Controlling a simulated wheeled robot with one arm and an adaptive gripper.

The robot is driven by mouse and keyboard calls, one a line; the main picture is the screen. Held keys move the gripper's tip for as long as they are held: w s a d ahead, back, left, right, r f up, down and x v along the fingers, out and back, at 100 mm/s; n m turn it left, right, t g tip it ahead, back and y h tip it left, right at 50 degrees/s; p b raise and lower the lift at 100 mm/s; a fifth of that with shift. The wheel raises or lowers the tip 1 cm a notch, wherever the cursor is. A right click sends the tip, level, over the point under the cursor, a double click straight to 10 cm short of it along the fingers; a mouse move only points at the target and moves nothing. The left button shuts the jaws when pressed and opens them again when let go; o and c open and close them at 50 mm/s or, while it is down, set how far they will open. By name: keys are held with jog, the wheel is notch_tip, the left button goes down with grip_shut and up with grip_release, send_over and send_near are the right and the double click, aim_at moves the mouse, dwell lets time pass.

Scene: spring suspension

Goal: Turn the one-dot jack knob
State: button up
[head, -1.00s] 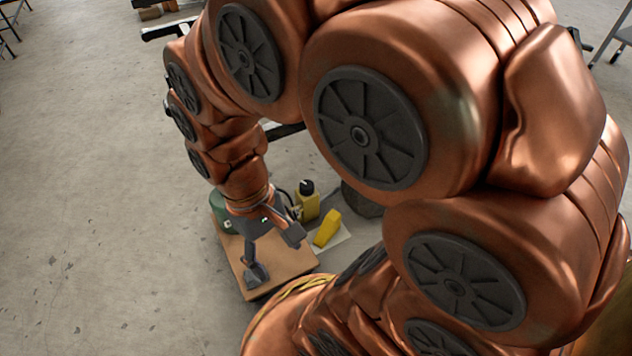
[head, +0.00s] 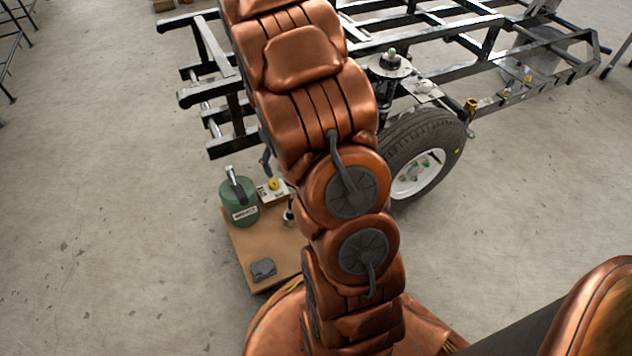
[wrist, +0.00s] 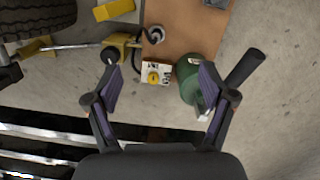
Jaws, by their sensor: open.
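A small white box with a yellow knob (head: 274,184) stands beside the green canister in the head view. In the wrist view the same yellow knob (wrist: 154,77) lies between and a little beyond my fingers; the dark marks on its box are too small to read as dots. My gripper (wrist: 160,66) is open and empty, its purple-lined fingers apart, with no visible contact with the knob. In the head view my arm hides most of the gripper. A yellow jack-like part (wrist: 118,41) with a long rod is left of the box.
The green canister (head: 238,203) with a dark handle is close to the box; it also shows near my right finger in the wrist view (wrist: 190,82). A brown board (head: 250,250) holds a grey item (head: 263,268). A wheel (head: 425,155) and black frame (head: 400,40) stand behind.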

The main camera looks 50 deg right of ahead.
jog(key=shift+t, duration=0.8)
jog(key=w+d+f, duration=0.1)
jog(key=d+f, duration=0.4)
jog(key=f, duration=0.1)
jog(key=w+d+f, duration=0.2)
jog(key=d+f, duration=0.4)
jog(key=f, duration=0.1)
jog(key=w+d+f, duration=0.2)
jog(key=d+f, duration=0.4)
jog(key=f, duration=0.1)
jog(key=shift+d+f, duration=0.15)
jog(key=shift+f, duration=0.05)
jog(key=shift+d+f, duration=0.15)
jog(key=shift+f, duration=0.3)
jog(key=shift+f+b, duration=1.15)
jog(key=shift+f, duration=2.45)
jog(key=shift+c, duration=0.2)
jog(key=c, duration=1.1)
jog(key=shift+m, duration=0.4)
